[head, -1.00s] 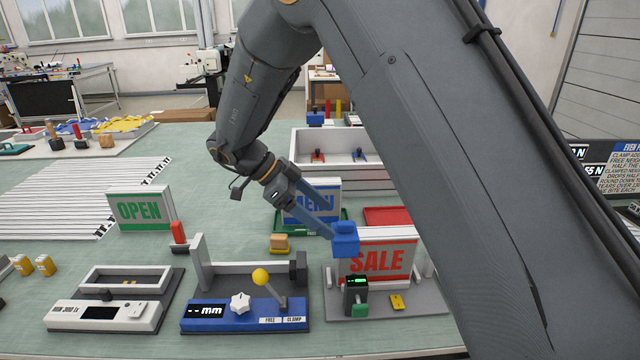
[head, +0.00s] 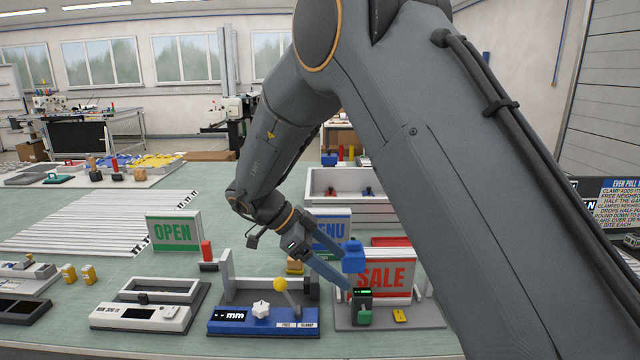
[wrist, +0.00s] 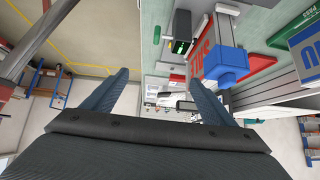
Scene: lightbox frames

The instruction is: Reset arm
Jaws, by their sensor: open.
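My gripper (head: 338,268) is open, with nothing between its two blue-grey fingers. It hangs in the air in front of the SALE sign (head: 384,281), and one finger overlaps the MENU sign (head: 335,226) behind it. In the wrist view my gripper (wrist: 158,88) shows both fingers spread wide. A blue block-shaped part (head: 354,256) appears just right of the fingers; the wrist view shows it (wrist: 229,65) beside the right finger, apart from it. My arm comes down from the upper right and hides much of the right side of the table.
A grey-white bin (head: 330,184) is farther back.

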